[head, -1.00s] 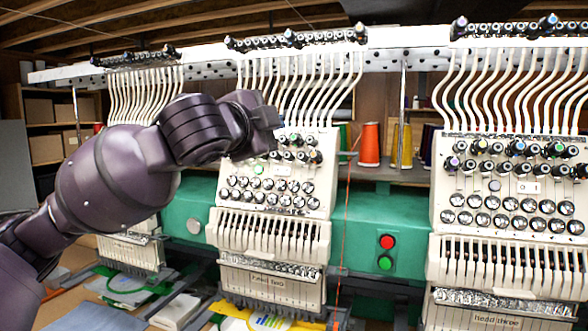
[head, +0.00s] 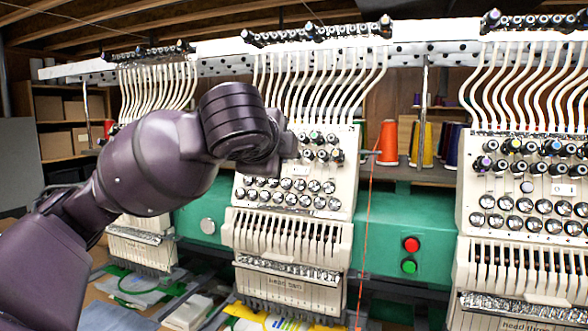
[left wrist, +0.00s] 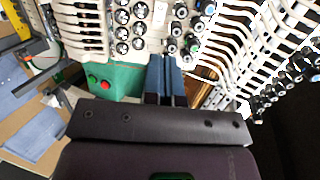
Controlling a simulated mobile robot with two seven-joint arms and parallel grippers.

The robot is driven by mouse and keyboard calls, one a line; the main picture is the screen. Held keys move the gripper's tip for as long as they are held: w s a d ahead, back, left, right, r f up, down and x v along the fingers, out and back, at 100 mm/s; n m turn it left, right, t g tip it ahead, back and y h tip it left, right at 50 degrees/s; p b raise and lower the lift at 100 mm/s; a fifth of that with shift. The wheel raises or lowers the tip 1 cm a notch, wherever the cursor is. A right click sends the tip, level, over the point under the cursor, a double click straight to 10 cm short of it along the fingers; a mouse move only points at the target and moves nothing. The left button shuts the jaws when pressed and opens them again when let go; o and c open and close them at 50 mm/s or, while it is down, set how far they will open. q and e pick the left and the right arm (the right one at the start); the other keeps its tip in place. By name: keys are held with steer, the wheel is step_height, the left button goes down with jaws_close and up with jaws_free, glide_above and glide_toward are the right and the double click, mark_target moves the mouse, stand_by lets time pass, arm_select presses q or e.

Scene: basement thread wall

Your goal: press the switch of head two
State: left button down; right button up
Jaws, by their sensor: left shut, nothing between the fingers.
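Head two (head: 290,235) is the middle cream embroidery head, with its name on the lower front. My left gripper (left wrist: 168,62) is shut and empty, its two fingers side by side in the left wrist view. They point toward head two's panel (left wrist: 142,35), which is turned sideways there. A small pale switch plate (left wrist: 160,13) shows between the rows of knobs, beyond the fingertips. Contact is not visible. My right gripper is not in view.
Head three (head: 520,215) stands at the right, and another head (head: 140,235) is partly behind my arm. A red button (head: 411,244) and a green button (head: 409,266) sit on the green beam between heads. An orange thread (head: 367,215) runs down beside head two.

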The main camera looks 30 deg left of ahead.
arm_select(q)
steer(key=shift+w, duration=0.15)
glide_toward(295, 170)
steer(key=p+x, duration=0.1)
steer(key=x, duration=0.5)
steer(key=shift+w+f, duration=0.1)
steer(key=shift+w, duration=0.15)
steer(key=shift+w+a+f, duration=0.2)
steer(key=shift+w, duration=0.3)
steer(key=shift+a, duration=0.1)
